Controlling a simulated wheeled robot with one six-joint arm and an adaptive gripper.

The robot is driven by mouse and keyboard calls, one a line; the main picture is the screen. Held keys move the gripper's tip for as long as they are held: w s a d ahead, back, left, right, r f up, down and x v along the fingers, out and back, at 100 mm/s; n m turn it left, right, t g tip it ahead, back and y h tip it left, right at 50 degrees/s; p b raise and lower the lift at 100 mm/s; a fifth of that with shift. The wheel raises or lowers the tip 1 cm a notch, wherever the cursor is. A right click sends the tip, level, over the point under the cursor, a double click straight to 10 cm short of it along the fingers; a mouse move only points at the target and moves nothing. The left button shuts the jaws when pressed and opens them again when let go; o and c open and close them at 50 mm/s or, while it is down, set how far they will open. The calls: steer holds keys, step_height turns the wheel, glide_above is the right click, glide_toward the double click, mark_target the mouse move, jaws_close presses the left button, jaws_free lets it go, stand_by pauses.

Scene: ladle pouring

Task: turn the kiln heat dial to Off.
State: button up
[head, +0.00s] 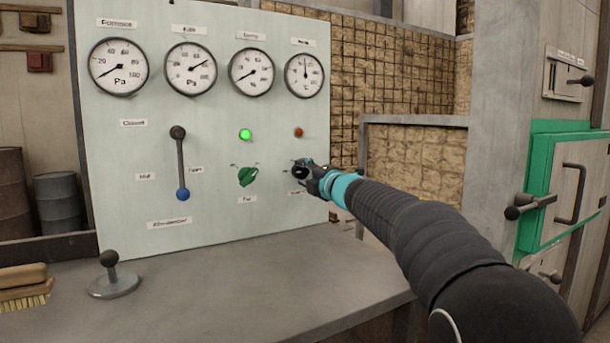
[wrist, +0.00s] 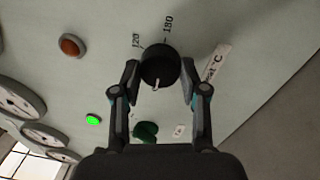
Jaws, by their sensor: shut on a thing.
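The black round heat dial (wrist: 160,66) sits on the pale panel in the wrist view, with a light pointer mark on its face. Printed marks 120 and 180 show beside it, and a small label ends in °C. Off is not readable. My gripper (wrist: 160,80) is shut on the dial, one finger on each side. In the head view my gripper (head: 303,172) is against the panel's lower right, and it mostly hides the dial.
A green knob (head: 247,177) and a lit green lamp (head: 245,134) are left of my gripper. A lever with a blue end (head: 183,194) stands further left. A dark orange lamp (head: 298,132) is above. Gauges line the top; a grey bench (head: 240,285) lies below.

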steer(key=o, duration=1.1)
steer(key=shift+a, duration=0.1)
steer(key=shift+o, duration=0.2)
steer(key=shift+s, duration=0.1)
steer(key=v, duration=1.1)
steer(key=shift+s+d, duration=0.3)
steer(key=shift+d, duration=0.05)
